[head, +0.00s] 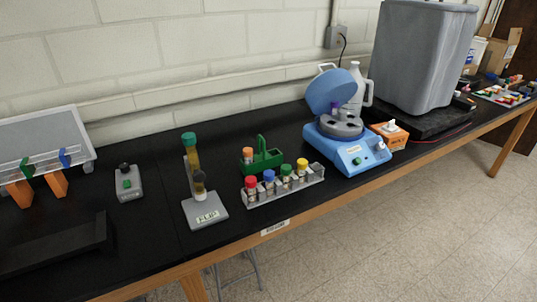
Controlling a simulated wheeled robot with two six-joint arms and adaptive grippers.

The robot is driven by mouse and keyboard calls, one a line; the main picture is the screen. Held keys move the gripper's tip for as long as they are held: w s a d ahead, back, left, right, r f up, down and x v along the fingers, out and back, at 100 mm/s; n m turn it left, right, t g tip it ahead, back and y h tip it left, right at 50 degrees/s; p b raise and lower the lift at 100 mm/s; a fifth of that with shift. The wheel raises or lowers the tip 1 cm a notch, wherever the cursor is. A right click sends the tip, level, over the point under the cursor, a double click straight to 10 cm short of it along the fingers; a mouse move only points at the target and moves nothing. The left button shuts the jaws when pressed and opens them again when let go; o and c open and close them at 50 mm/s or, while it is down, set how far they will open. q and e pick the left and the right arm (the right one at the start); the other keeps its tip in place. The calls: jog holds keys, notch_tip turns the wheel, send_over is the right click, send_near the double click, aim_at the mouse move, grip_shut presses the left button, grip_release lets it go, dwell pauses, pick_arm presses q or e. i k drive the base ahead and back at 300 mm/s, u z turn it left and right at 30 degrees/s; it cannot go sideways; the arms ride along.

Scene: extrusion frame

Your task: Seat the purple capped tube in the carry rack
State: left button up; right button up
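A small purple cap (334,106) shows above the grey rotor of the open blue centrifuge (345,152), right of the middle. The body of its tube is mostly hidden. The carry rack appears to be the green rack (264,160) with an upright handle, left of the centrifuge on the black bench. An orange-capped tube (247,154) stands at its left end. Any free places in the rack are too small to make out. Neither of my grippers is in view.
A clear rack (285,188) with red, blue, green and yellow capped tubes stands in front of the green rack. A grey stand (205,209) marked FLIP holds tubes to the left. An orange box (388,134) sits right of the centrifuge. The bench front edge is near.

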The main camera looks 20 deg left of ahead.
aim_at(263, 161)
jog(key=z, duration=0.35)
jog(key=k, duration=0.5)
jog(key=z, duration=0.65)
jog(key=i, duration=1.2)
jog(key=u, duration=1.15)
jog(key=i, duration=0.7)
jog(key=u, duration=0.85)
